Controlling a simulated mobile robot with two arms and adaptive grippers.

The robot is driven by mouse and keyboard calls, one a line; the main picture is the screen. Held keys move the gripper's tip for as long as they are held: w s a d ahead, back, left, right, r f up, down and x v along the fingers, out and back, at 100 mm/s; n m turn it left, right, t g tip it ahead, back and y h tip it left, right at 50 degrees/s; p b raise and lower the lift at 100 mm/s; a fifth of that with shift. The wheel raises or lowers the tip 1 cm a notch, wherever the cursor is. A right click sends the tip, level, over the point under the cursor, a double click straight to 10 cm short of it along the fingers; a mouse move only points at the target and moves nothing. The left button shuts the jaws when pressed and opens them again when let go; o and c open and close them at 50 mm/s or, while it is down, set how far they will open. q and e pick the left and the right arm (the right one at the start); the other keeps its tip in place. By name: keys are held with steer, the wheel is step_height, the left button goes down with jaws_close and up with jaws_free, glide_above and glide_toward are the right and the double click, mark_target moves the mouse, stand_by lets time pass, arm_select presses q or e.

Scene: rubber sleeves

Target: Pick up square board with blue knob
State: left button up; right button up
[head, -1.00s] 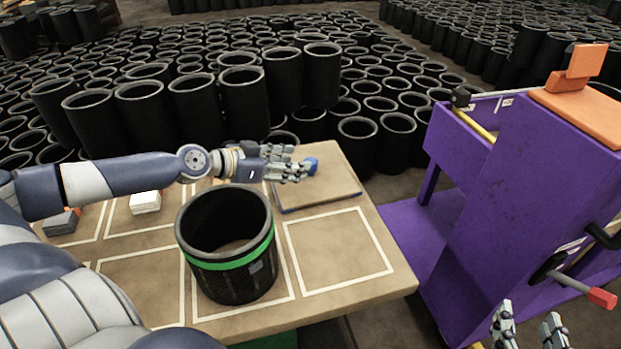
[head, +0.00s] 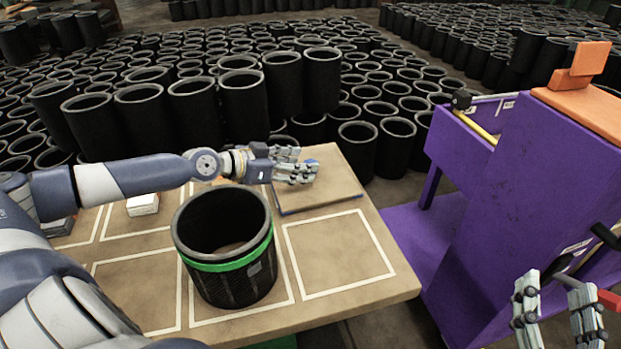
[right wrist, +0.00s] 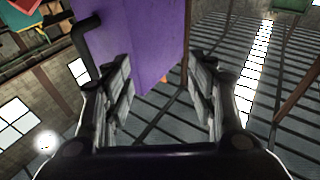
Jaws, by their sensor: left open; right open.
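The square board (head: 335,188) lies on the far right part of the table. Its blue knob (head: 312,163) shows only in part behind the fingers of my left gripper (head: 312,173). The left gripper is open and reaches over the board from the left, with its fingers at the knob. I cannot tell whether the fingers touch it. My right gripper (head: 557,292) is open and empty at the lower right, in front of the purple machine. Its two fingers also show apart in the right wrist view (right wrist: 160,105), with nothing between them.
A black rubber sleeve with a green band (head: 228,262) stands on the table (head: 345,305), in front of my left forearm. A white-outlined square to its right is empty. A purple machine (head: 530,180) stands at the right. Many black sleeves (head: 240,100) fill the floor behind.

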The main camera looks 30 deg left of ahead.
mark_target(332, 183)
arm_select(q)
steer(key=shift+w+d, duration=0.1)
steer(key=shift+w, duration=0.2)
steer(key=shift+w+d+f+p, duration=0.25)
steer(key=shift+w+f+p, duration=0.1)
steer(key=shift+w, duration=0.2)
steer(key=shift+x, duration=1)
arm_select(e)
steer(key=shift+w+d+f+g+h, duration=0.15)
steer(key=shift+f+g+h, duration=0.15)
steer(key=shift+f+g, duration=1.15)
arm_select(q)
steer(key=shift+f, duration=0.15)
arm_select(e)
steer(key=shift+f+t, duration=0.3)
steer(key=shift+t, duration=0.05)
arm_select(q)
jaws_close()
